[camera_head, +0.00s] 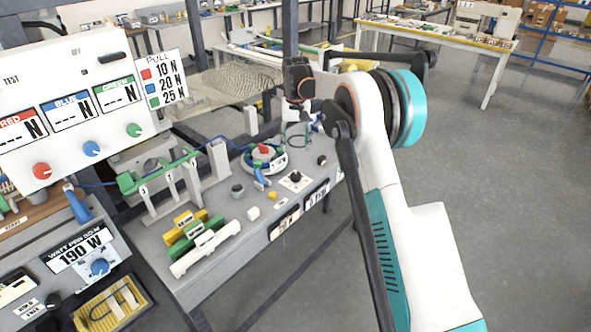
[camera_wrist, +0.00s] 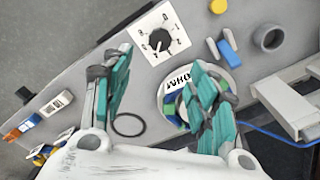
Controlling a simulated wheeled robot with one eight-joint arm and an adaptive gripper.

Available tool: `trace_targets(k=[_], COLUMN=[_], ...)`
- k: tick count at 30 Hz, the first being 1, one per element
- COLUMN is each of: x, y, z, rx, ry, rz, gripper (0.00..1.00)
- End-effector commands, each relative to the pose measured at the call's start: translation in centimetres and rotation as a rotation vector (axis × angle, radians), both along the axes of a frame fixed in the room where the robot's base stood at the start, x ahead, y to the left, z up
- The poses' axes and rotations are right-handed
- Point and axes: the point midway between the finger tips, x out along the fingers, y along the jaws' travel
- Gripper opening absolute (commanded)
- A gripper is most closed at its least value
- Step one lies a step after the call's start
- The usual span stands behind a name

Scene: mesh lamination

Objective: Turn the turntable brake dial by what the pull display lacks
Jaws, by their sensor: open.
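The display panel (camera_head: 62,95) at the left shows dashes before N on its red, blue and green readouts. The pull card (camera_head: 162,80) reads red 10 N, blue 20 N, green 25 N. A black dial on a white scale plate (camera_head: 295,181) sits on the grey bench; the dial (camera_wrist: 159,40) shows beyond my fingers in the wrist view. The round turntable (camera_head: 264,160) carries coloured pieces and is partly hidden behind my right finger in the wrist view (camera_wrist: 174,88). My gripper (camera_wrist: 160,85) is open and empty above the bench, on the near side of the dial.
A grey ring-topped cylinder (camera_head: 237,191), a yellow cap (camera_wrist: 218,6) and a blue handle (camera_wrist: 228,52) stand near the dial. A green-topped guide stand (camera_head: 155,175) and coloured blocks (camera_head: 190,228) occupy the bench's left. A 190 W panel (camera_head: 85,255) is at lower left.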

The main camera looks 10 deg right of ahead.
Motion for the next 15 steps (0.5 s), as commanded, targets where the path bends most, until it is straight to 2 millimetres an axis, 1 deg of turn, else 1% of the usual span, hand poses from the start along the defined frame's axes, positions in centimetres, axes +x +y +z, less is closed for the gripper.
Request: trace_targets(k=[5, 15], x=[0.0, 0.0], y=[0.0, 0.0], z=[-2.4, -9.0], rx=[0.000, 0.000], ry=[0.000, -0.001], rz=[0.000, 0.000], gripper=[0.54, 0.54])
